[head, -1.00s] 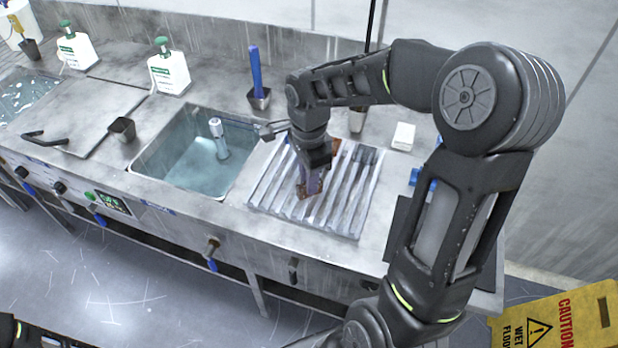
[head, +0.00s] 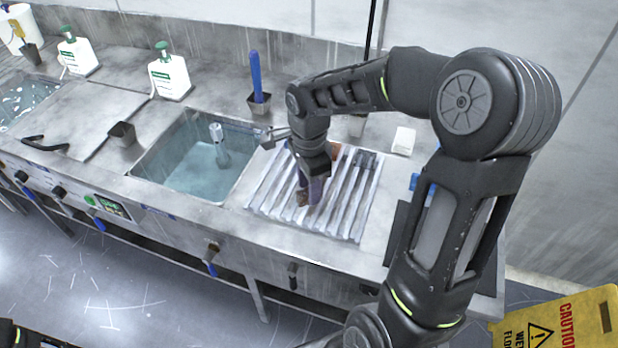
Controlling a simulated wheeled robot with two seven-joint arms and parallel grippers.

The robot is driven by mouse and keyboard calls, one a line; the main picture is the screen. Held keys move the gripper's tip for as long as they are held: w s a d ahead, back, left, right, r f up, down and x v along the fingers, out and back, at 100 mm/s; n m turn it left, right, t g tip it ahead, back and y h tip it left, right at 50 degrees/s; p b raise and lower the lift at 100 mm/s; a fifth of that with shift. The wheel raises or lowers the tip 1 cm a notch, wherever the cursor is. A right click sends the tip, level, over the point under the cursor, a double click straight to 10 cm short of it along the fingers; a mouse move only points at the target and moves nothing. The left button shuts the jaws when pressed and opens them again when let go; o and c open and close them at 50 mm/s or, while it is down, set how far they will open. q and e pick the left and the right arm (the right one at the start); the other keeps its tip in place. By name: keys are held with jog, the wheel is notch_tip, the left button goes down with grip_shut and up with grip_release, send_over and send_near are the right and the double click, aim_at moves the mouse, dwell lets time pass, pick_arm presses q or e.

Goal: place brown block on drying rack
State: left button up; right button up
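The drying rack (head: 352,208) is a ribbed metal tray on the counter right of the sink. My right gripper (head: 314,192) points down over the rack's middle, low at the ribs. Brown surfaces of the brown block (head: 303,198) show beside the fingers, with another brown patch behind the wrist. The gripper hides most of the block. I cannot tell whether the fingers are pressed on it or parted, or whether it rests fully on the ribs. My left gripper is out of view.
Behind stand a holder with a blue-handled tool (head: 257,78) and white bottles (head: 170,78). A white block (head: 404,141) lies right of the rack. A yellow caution sign (head: 565,325) stands lower right.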

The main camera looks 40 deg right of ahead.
notch_tip(320, 180, up, 12)
jog(key=b, duration=0.1)
jog(key=shift+r, duration=0.15)
jog(key=shift+s, duration=0.1)
dwell(1.0)
